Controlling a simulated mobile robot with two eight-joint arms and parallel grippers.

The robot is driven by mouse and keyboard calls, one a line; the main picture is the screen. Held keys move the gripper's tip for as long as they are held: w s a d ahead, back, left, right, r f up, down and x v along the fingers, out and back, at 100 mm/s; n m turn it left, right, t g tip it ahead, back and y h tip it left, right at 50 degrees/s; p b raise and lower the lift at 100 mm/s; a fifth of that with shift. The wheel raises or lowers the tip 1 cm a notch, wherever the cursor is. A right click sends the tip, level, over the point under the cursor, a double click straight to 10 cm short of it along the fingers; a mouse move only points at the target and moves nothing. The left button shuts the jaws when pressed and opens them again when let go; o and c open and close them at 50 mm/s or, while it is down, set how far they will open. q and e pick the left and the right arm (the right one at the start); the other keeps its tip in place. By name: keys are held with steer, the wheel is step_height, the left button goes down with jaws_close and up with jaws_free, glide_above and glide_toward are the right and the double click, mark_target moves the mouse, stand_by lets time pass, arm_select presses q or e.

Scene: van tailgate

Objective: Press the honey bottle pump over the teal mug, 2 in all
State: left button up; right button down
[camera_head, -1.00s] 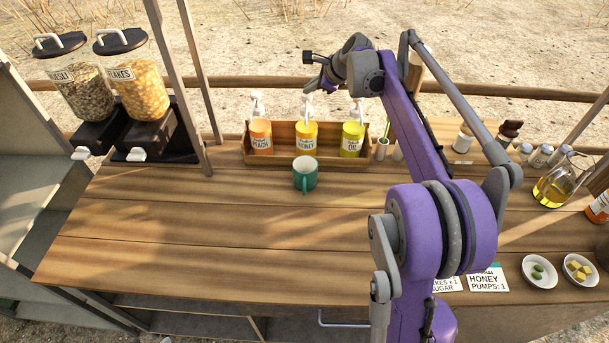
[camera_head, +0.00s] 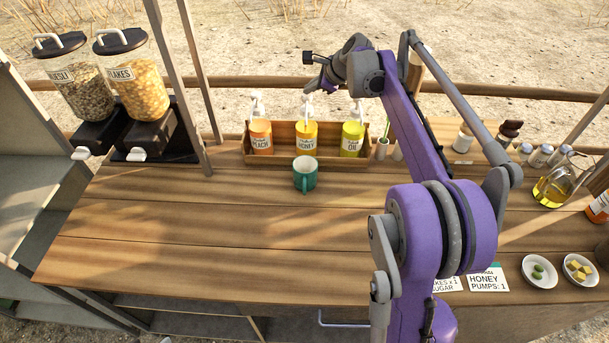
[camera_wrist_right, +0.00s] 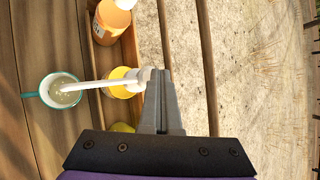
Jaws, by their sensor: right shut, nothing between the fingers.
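The honey bottle (camera_head: 306,139) is yellow with a white pump and stands upright in a wooden tray, between two other pump bottles. It also shows in the right wrist view (camera_wrist_right: 119,84), its long white spout reaching over the teal mug. The teal mug (camera_head: 305,181) stands upright on the counter in front of the tray. The wrist view shows pale contents with small spots inside the mug (camera_wrist_right: 64,90). My right gripper (camera_head: 318,88) is shut and empty, its tips at the honey pump's head (camera_wrist_right: 158,74); whether they touch is unclear. My left gripper is out of view.
A peach bottle (camera_head: 260,139) and an oil bottle (camera_head: 352,139) flank the honey in the wooden tray (camera_head: 280,160). A card (camera_head: 487,281) reads "HONEY PUMPS: 1". Cereal dispensers (camera_head: 138,90) stand at the left. The counter's front left is clear.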

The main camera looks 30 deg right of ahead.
steer(key=shift+f, duration=0.45)
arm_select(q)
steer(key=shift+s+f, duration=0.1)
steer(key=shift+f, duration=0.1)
arm_select(e)
steer(key=shift+r, duration=0.5)
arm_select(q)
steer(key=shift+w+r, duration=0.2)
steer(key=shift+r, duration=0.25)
arm_select(e)
steer(key=shift+f, duration=0.1)
steer(key=shift+w+r+p, duration=0.1)
steer(key=shift+r+p, duration=1.8)
steer(key=shift+r, duration=1.25)
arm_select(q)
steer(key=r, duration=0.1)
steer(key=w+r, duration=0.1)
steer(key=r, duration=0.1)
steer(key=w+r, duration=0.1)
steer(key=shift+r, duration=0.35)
arm_select(e)
steer(key=shift+f, duration=0.1)
